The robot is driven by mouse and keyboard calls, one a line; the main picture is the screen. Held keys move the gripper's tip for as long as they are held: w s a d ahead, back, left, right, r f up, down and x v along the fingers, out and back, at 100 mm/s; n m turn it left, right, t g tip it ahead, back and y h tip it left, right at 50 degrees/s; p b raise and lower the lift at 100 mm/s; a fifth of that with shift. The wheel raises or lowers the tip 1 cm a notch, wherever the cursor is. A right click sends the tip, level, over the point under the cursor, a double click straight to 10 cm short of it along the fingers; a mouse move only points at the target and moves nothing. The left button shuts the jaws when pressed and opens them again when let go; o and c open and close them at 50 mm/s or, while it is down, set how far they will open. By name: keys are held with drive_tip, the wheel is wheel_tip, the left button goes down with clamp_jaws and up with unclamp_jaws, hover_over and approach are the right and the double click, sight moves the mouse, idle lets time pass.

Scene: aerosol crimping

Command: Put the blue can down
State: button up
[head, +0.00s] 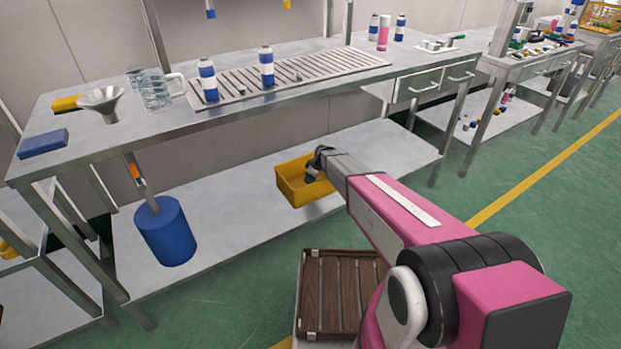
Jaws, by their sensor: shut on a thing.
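My gripper (317,168) is at the yellow bin (297,193) on the lower shelf, low over its opening. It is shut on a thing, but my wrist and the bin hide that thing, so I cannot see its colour. Two blue-and-white cans, a left one (208,81) and a right one (266,67), stand upright on the slatted rack (320,67) on the bench top. More blue-banded cans (399,28) stand at the back right beside a pink can (383,33).
A blue bucket (165,235) stands on the lower shelf (235,200), left of the bin. The bench top (215,118) overhangs this shelf. A funnel (103,101) and a glass jug (157,90) stand above. The shelf is clear between bucket and bin. A wooden slatted crate (335,290) is on the floor side.

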drive_tip(key=o, duration=1)
drive_tip(key=shift+f, duration=0.1)
drive_tip(key=v, duration=1.2)
drive_tip(key=s+d+r+m+h, duration=0.1)
drive_tip(key=s+d+r+m, duration=0.2)
drive_tip(key=s+d, duration=0.3)
drive_tip(key=s+d+r+m+g+h, duration=0.1)
drive_tip(key=s+d+r+m, duration=0.3)
drive_tip(key=s, duration=1)
drive_tip(key=s+d+r+m+h, duration=0.2)
drive_tip(key=s+d+m, duration=0.4)
drive_tip(key=s+d, duration=0.3)
drive_tip(key=shift+s+d+r+m+g, duration=0.15)
drive_tip(key=shift+s+d+r+g, duration=0.05)
drive_tip(key=shift+s+r, duration=0.3)
drive_tip(key=shift+s+d+r+m+g, duration=0.2)
drive_tip(key=shift+s+r, duration=0.2)
drive_tip(key=shift+s, duration=0.25)
